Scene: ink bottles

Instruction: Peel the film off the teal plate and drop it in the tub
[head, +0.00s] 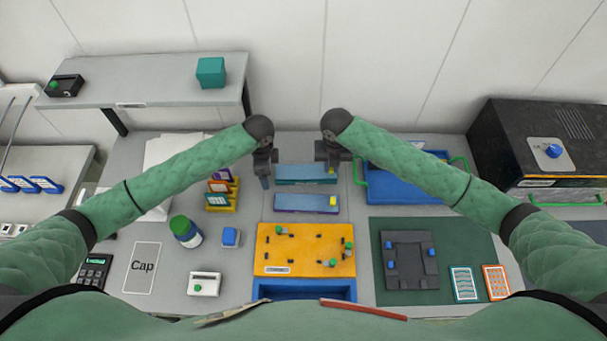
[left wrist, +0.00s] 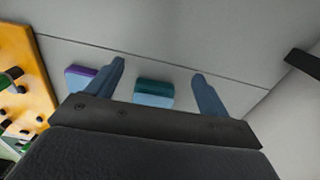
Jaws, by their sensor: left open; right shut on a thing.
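The teal plate (head: 290,182) lies at the back middle of the table, with a pale blue-grey film (head: 300,170) on top and a yellow tab at its right end. My right gripper (head: 332,166) is shut at that tab end of the film; its fingertips are partly hidden. My left gripper (head: 265,181) is open and empty, just left of the teal plate. In the left wrist view the teal plate (left wrist: 153,86) shows between the open fingers (left wrist: 160,90), apart from them. A blue open box (head: 305,284), possibly the tub, sits at the front edge.
A similar purple plate (head: 290,208) with a yellow tab lies just in front. An orange board (head: 305,250) with small pegs is nearer me. A blue tray (head: 415,190) with green handles stands right, under my right arm. A bottle (head: 185,231) stands left.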

